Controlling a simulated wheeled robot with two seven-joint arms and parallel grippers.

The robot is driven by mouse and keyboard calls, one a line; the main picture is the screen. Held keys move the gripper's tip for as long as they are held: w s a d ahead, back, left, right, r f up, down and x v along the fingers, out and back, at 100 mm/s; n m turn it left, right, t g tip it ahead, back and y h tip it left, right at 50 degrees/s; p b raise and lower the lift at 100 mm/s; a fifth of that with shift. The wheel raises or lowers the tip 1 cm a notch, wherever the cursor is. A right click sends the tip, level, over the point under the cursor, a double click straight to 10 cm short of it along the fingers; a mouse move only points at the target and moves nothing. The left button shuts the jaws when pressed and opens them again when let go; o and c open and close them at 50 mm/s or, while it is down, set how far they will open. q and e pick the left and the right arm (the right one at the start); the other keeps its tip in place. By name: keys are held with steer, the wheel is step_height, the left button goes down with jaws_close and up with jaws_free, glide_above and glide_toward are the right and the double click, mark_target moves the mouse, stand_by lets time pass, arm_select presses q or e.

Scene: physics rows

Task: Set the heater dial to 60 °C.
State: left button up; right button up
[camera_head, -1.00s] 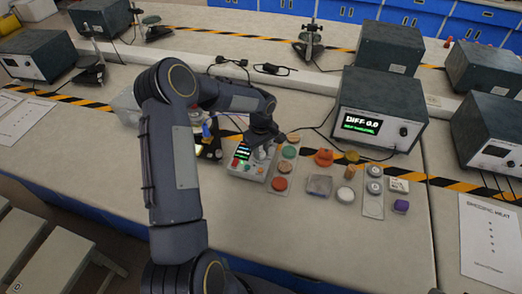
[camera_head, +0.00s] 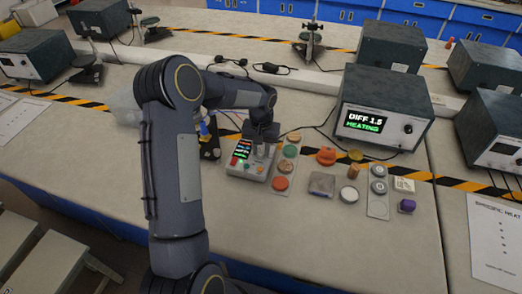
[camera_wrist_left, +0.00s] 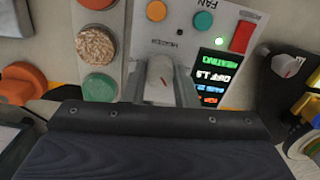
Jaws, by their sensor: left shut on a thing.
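The heater control box (camera_head: 240,165) is a grey panel with coloured buttons, a red switch and a small lit display. In the left wrist view, the heater dial (camera_wrist_left: 160,80) is a pale grey knob with a red mark, below the HEATER label on the box (camera_wrist_left: 185,45). My left gripper (camera_head: 263,150) is shut on the dial, with a finger on each side of it. The small display (camera_wrist_left: 220,75) reads HEATING in green and DIFF 1.5 in white; its lower lines are hard to read. My right gripper is not in view.
A large grey unit (camera_head: 382,110) behind shows DIFF 1.5 and HEATING. Sample discs (camera_head: 281,184), an orange piece (camera_head: 326,156) and a purple block (camera_head: 407,206) lie to the right of the box. The front of the table (camera_head: 330,250) is clear.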

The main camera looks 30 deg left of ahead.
arm_select(q)
steer(key=m, duration=0.4)
steer(key=shift+m+b, duration=0.3)
steer(key=shift+b, duration=0.1)
steer(key=m, duration=0.3)
steer(key=shift+m, duration=0.3)
steer(key=m, duration=0.4)
steer(key=shift+d, duration=0.1)
steer(key=shift+m, duration=2.2)
steer(key=o, duration=1)
